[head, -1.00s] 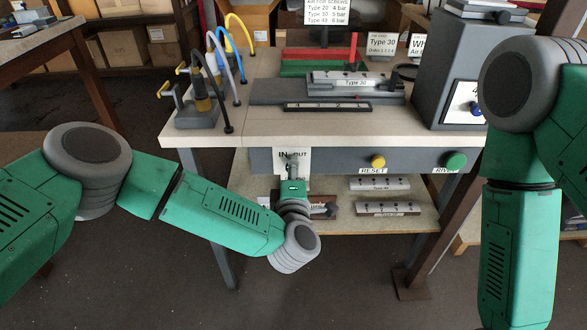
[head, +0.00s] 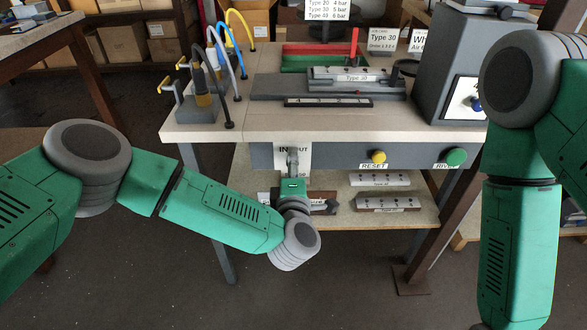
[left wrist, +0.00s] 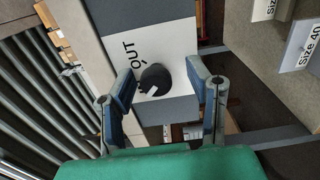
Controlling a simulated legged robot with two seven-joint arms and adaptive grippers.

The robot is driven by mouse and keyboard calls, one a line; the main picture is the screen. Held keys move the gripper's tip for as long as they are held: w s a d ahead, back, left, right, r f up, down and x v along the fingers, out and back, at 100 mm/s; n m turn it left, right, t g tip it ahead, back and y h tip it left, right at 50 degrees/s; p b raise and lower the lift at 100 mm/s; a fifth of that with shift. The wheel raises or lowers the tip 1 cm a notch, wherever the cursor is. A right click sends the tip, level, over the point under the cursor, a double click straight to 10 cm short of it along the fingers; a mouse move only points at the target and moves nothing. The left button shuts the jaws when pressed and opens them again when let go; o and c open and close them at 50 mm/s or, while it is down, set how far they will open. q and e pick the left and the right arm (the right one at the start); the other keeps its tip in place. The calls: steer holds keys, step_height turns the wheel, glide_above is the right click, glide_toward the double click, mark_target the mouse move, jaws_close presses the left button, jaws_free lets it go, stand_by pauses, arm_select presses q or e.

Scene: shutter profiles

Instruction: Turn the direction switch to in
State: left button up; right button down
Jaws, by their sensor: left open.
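The direction switch is a round black knob (left wrist: 156,80) on a white label plate in the left wrist view. In the head view the label plate (head: 304,154) is on the bench's grey front panel, with IN at left and part of OUT at right. My left gripper (head: 292,158) is in front of this plate and hides the knob there. In the left wrist view my left gripper (left wrist: 164,82) is open, with one finger on each side of the knob. Contact cannot be told. My right gripper is out of view.
A yellow RESET button (head: 378,157) and a green button (head: 450,157) are on the same panel to the right. Profiles (head: 385,203) lie on the shelf below.

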arm_select(q)
steer(key=s, duration=1.2)
steer(key=shift+f, duration=0.1)
